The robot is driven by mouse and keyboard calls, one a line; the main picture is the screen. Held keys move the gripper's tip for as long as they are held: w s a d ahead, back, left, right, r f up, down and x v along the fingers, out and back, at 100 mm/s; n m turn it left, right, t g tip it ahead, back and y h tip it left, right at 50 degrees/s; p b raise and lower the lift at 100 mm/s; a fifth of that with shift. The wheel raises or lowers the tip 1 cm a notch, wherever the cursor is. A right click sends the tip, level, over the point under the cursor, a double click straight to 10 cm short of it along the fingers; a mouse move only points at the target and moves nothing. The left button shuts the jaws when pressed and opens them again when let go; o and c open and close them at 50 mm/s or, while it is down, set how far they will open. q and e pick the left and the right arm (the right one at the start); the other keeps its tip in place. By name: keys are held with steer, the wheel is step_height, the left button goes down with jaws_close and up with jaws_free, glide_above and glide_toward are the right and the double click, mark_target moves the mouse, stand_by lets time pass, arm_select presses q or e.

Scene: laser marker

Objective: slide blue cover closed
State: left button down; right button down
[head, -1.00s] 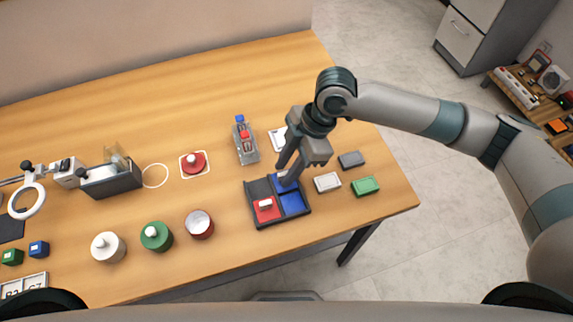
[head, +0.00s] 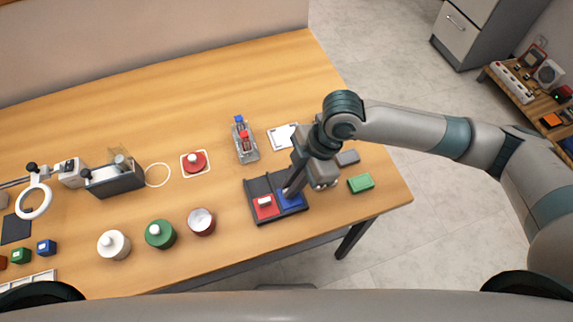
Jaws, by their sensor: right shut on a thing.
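The blue cover (head: 292,201) lies in the right channel of a dark two-channel tray (head: 260,187), toward its front edge. My right gripper (head: 289,193) reaches down over that channel from the upper right. It is shut on the blue cover's handle, which the fingers mostly hide. My left gripper is not in view.
A red-and-white round container (head: 201,222) stands left of the tray. A grey device with red and blue parts (head: 244,143) stands behind it.

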steer(key=shift+s+d+r, duration=0.15)
steer(key=shift+s, duration=0.3)
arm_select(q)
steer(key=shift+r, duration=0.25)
arm_select(e)
steer(key=shift+f, duration=0.2)
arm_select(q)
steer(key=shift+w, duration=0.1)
arm_select(e)
steer(key=c, duration=1.8)
jaws_free()
steer(key=shift+s+r, duration=0.1)
steer(key=shift+d+r, duration=0.1)
